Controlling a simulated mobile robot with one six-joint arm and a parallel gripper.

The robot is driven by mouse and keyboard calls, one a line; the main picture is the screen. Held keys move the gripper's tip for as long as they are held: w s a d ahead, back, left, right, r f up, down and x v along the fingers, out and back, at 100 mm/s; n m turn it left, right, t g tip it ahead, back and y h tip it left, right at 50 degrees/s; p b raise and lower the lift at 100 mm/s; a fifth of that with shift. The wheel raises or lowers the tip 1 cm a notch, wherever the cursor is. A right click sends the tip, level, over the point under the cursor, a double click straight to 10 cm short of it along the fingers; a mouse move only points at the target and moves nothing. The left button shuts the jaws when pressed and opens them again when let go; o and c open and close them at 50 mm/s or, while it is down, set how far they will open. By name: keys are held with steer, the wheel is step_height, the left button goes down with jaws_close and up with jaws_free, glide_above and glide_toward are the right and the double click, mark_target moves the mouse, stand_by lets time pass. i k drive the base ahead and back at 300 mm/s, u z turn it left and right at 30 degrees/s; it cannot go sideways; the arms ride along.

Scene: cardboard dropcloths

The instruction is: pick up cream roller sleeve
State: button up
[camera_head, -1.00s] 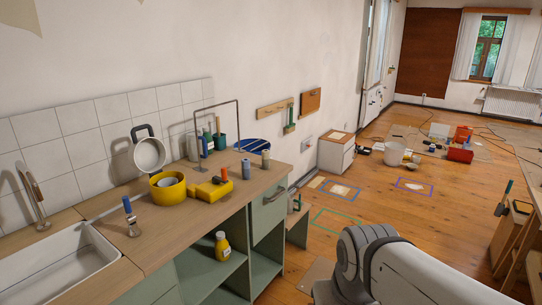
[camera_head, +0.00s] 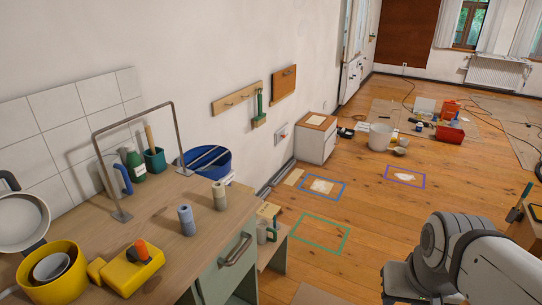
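A small cream roller sleeve (camera_head: 219,197) stands upright on the wooden counter (camera_head: 152,216), near its right edge. A blue-grey sleeve (camera_head: 187,220) stands upright just left of it and nearer to me, with a small gap between them. Only links of my arm show at the lower right, well apart from the sleeves. My gripper is not in view.
A metal frame (camera_head: 172,122), a blue bowl (camera_head: 205,161) and a green bottle (camera_head: 135,166) stand behind the sleeves. A yellow pot (camera_head: 55,281) and a yellow block with an orange knob (camera_head: 132,272) are at the left front. Open wooden floor lies right of the counter.

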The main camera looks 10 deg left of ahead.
mark_target(219, 195)
steer(key=u, duration=0.45)
steer(key=i, duration=1.4)
steer(key=u, duration=0.85)
steer(key=k, duration=0.85)
steer(key=u, duration=0.15)
steer(key=i, duration=0.95)
steer(key=z, duration=0.1)
